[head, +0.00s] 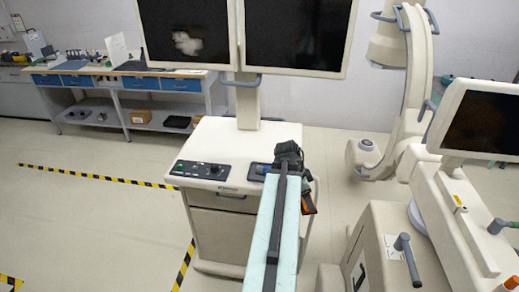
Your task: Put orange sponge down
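My arm, pale blue with a black strip, reaches from the bottom of the head view over the right side of a white cart (222,137). My gripper (307,190) is mostly hidden behind the arm; only dark parts show along its right side. A small orange piece (309,207) shows there, right by the dark parts. It may be the orange sponge, but most of it is hidden. I cannot see the fingertips, or whether they close on it.
The cart top carries a black control panel (200,170) at its left; bare white top lies behind it. Twin monitors (292,35) rise above the cart. A white machine with a screen (482,122) stands close at right. A workbench (135,84) stands back left. Open floor lies left.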

